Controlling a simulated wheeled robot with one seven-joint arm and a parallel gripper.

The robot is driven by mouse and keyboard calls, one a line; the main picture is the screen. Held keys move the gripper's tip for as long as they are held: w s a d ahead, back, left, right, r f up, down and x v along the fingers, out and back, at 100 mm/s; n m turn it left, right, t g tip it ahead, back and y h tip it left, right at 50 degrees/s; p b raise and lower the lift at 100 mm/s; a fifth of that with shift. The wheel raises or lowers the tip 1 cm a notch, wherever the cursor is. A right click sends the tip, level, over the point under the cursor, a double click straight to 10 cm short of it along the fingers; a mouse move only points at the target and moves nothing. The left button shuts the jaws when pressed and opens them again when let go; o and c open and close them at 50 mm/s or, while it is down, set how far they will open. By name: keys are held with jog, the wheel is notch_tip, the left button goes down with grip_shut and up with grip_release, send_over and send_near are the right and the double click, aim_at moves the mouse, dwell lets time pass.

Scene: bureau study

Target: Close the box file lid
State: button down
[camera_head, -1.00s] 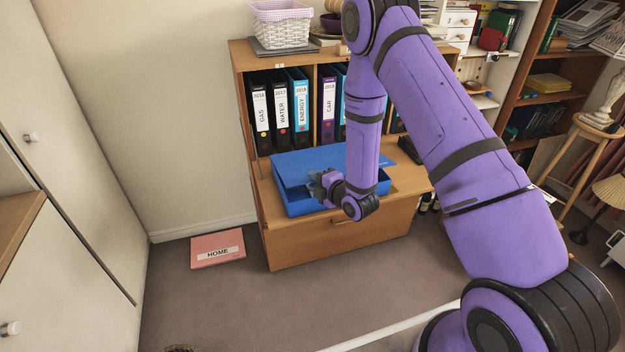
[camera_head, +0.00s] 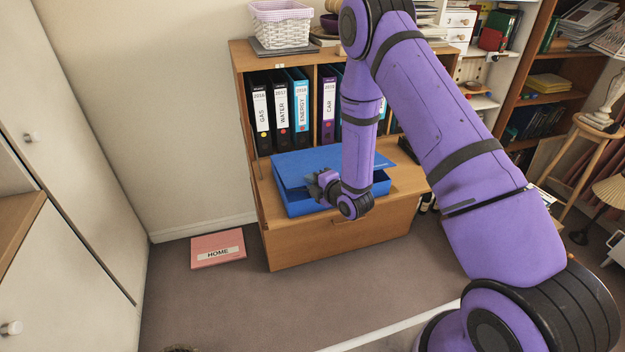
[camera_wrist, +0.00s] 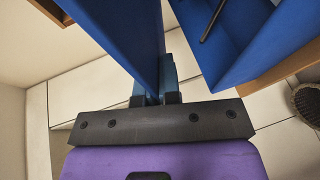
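The blue box file (camera_head: 300,208) sits on the wooden drop-front desk of the bureau. Its blue lid (camera_head: 330,157) is tilted, raised at the front above the box, and hinged at the back. My gripper (camera_head: 316,184) is at the lid's front edge, left of the box's middle. In the wrist view the gripper fingers (camera_wrist: 157,94) stand close together, with the lid panel (camera_wrist: 115,30) running down to them. I cannot tell whether they pinch it. The open box interior (camera_wrist: 225,40) shows on the right, with a dark rod-like part inside.
Labelled binders (camera_head: 293,110) stand on the shelf behind the box. A pink HOME folder (camera_head: 218,249) lies on the carpet left of the bureau. A white basket (camera_head: 281,25) is on top. The floor in front is largely clear.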

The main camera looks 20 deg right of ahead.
jog(key=shift+s+f, duration=0.15)
jog(key=shift+f, duration=0.6)
jog(key=shift+s+f, duration=0.15)
jog(key=shift+f, duration=0.55)
jog(key=c, duration=1.3)
grip_release()
jog(key=v, duration=1)
jog(key=shift+s+d+r, duration=0.15)
jog(key=shift+s, duration=0.2)
